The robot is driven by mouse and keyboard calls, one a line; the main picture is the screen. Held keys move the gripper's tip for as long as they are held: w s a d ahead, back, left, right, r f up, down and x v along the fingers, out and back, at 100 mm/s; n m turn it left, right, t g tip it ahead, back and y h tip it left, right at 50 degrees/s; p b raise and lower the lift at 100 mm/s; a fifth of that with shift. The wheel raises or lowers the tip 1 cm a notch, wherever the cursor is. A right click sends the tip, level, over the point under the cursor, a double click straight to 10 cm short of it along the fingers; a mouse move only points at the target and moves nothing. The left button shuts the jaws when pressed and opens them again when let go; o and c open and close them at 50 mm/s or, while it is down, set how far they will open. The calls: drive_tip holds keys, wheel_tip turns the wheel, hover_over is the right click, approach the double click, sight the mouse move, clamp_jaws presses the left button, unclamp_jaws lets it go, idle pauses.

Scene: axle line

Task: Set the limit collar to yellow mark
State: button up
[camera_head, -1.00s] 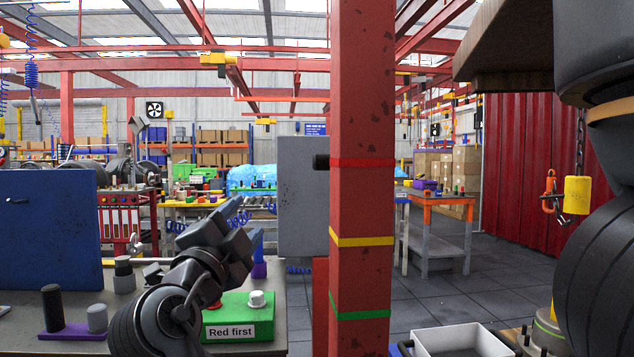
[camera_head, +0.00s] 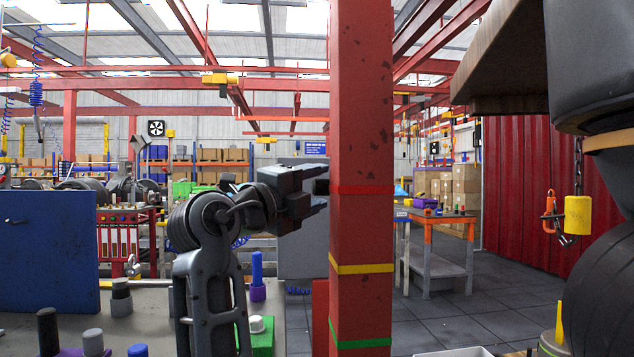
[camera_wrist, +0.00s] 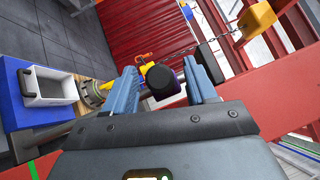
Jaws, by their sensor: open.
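The red pillar (camera_head: 361,110) carries a red mark (camera_head: 362,189), a yellow mark (camera_head: 362,268) below it and a green mark (camera_head: 362,344) lowest. A dark knob (camera_head: 322,186) sticks out from the pillar's left side, level with the red mark. I take it for the limit collar's handle; the rest of the collar is hidden. My gripper (camera_head: 320,186) is open at the knob's height, its fingers above and below it. In the wrist view, the black round knob end (camera_wrist: 160,76) shows between my open fingers (camera_wrist: 160,68); contact cannot be told.
A workbench with a green box (camera_head: 263,340) and several coloured pegs stands at the lower left. A blue panel (camera_head: 48,235) is at the far left. A yellow block (camera_head: 578,215) hangs on a chain at the right. A white tray (camera_wrist: 50,87) shows in the wrist view.

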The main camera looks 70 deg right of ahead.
drive_tip(key=shift+s+d, duration=0.2)
drive_tip(key=shift+d, duration=0.25)
clamp_jaws()
idle(0.3)
